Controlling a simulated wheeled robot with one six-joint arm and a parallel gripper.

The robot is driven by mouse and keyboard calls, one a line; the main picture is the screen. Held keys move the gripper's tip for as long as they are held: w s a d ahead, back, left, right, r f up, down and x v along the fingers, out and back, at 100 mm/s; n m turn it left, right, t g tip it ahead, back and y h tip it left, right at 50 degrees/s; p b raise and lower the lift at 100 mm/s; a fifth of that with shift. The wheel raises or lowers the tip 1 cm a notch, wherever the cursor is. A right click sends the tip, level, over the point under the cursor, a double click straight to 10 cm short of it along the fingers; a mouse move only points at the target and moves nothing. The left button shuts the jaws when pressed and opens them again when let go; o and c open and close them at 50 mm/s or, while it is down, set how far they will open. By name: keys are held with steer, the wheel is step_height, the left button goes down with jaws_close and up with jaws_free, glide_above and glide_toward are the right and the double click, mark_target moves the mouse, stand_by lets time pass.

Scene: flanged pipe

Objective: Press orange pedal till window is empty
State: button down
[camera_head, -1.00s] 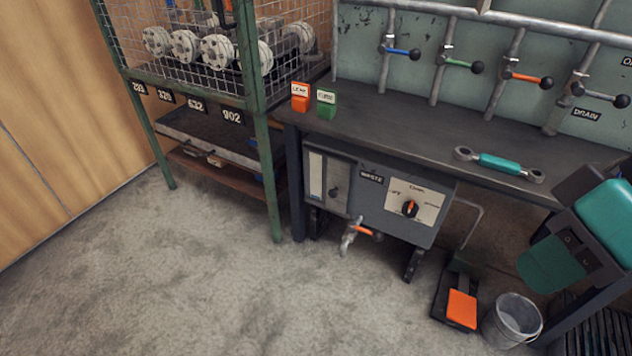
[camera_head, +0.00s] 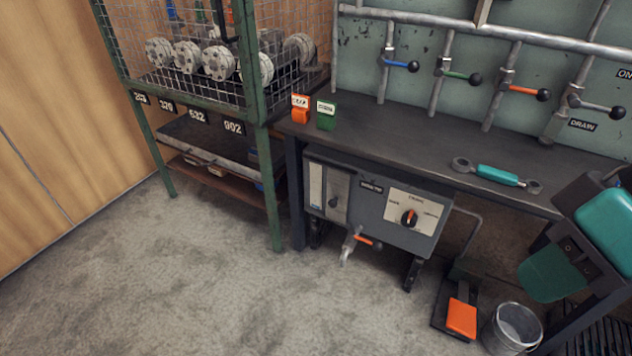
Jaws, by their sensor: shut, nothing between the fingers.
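The orange pedal (camera_head: 461,318) sits on a dark base on the floor, under the right part of the bench. A bent grey tube rises behind it. Nothing touches the pedal's top. A grey box (camera_head: 376,204) hangs under the bench. A narrow upright window (camera_head: 316,186) is on its left panel; it is too small to tell how full it is. The box also carries a dial with an orange-marked knob (camera_head: 409,218) and a tap with an orange handle (camera_head: 366,240). My gripper cannot be made out in this view.
A metal bucket (camera_head: 513,328) stands just right of the pedal. Teal and dark parts stick in at the right edge. A green wire-mesh rack (camera_head: 268,190) stands left of the bench. The bench (camera_head: 400,140) holds a teal-handled tool (camera_head: 497,175). Open floor lies in front.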

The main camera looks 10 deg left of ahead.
step_height(320, 180, up, 10)
steer(key=p, duration=0.8)
steer(key=shift+p, duration=0.3)
step_height(320, 180, up, 18)
steer(key=p, duration=1.8)
steer(key=shift+f, duration=0.15)
